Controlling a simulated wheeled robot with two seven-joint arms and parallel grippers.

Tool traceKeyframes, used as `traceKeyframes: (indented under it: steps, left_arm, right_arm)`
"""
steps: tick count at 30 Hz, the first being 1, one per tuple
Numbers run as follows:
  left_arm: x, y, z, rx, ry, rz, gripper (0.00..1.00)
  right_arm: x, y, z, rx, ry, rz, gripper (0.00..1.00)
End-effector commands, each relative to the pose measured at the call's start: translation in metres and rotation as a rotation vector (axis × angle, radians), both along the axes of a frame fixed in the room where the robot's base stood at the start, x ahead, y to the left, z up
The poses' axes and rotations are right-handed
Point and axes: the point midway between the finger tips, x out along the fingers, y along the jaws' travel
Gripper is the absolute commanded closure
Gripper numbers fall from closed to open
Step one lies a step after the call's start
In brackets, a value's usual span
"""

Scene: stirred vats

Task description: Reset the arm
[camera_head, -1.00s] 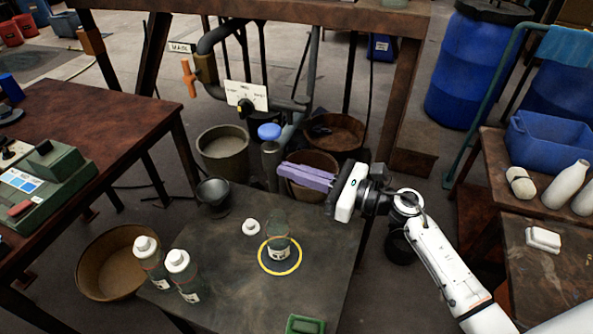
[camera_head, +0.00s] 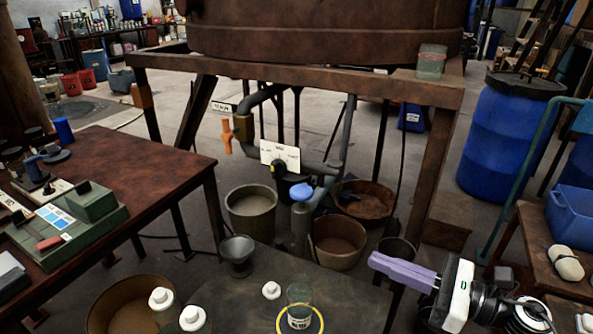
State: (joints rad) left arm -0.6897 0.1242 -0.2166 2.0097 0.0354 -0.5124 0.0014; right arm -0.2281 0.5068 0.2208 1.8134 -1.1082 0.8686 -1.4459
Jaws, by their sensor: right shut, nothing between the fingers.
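My right arm comes in from the lower right. Its gripper (camera_head: 374,262) has purple fingers lying together, shut and empty. The fingers point left, over the back right part of the dark table, touching nothing that I can see. A clear greenish bottle (camera_head: 299,297) with a white label stands inside a yellow ring (camera_head: 321,320) on that table, left of and below the fingertips in the picture. My left gripper is not in view.
A white cap (camera_head: 271,290) and a dark funnel-like cup (camera_head: 237,253) are on the table (camera_head: 350,302). White-capped bottles (camera_head: 161,299) stand at its left. Buckets (camera_head: 251,212) and a blue-capped pipe (camera_head: 301,192) are behind. A side table (camera_head: 530,245) stands at the right.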

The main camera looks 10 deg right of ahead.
Motion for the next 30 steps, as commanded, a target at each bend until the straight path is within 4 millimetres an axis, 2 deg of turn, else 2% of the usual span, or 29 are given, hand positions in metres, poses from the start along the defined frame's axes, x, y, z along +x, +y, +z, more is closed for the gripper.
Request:
traceKeyframes:
  steps: [2, 4, 5, 8, 11, 12, 14, 15, 18, 21, 22, 25, 30]
  left_arm:
    - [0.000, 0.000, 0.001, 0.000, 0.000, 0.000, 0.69]
    - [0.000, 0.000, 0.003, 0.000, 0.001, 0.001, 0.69]
    - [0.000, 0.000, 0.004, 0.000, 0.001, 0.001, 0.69]
    - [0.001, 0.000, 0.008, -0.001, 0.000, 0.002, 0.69]
    - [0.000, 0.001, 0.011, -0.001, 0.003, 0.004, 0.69]
    - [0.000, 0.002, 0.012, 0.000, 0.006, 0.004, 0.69]
    - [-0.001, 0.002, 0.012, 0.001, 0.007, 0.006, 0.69]
    - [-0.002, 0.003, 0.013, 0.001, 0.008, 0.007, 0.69]
    - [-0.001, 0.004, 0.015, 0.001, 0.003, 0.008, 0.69]
    - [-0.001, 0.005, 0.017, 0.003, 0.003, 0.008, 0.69]
    - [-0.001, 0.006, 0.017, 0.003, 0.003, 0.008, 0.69]
    - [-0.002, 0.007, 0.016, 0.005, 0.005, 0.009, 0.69]
    - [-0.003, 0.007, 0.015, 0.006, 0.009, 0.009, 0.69]
  right_arm:
    - [0.000, 0.003, 0.000, 0.067, 0.036, -0.020, 1.00]
    - [0.001, 0.006, 0.000, 0.218, 0.118, -0.067, 1.00]
    - [0.001, 0.006, 0.000, 0.313, 0.171, -0.097, 1.00]
    - [0.001, 0.004, -0.014, 0.744, 0.418, -0.230, 1.00]
    - [-0.010, 0.001, -0.057, 1.266, 0.737, -0.401, 1.00]
    - [-0.020, 0.002, -0.080, 1.477, 0.866, -0.478, 1.00]
    - [-0.041, 0.010, -0.119, 1.787, 1.055, -0.604, 1.00]
    - [-0.057, 0.018, -0.143, 1.964, 1.161, -0.686, 1.00]
    - [-0.097, 0.045, -0.189, 2.311, 1.365, -0.876, 1.00]
    - [-0.133, 0.071, -0.217, 2.544, 1.496, -1.042, 1.00]
    - [-0.141, 0.078, -0.223, -2.506, -1.471, 1.044, 1.00]
    - [-0.161, 0.094, -0.234, -2.369, -1.383, 1.034, 1.00]
    - [-0.171, 0.103, -0.239, -2.302, -1.340, 1.028, 1.00]
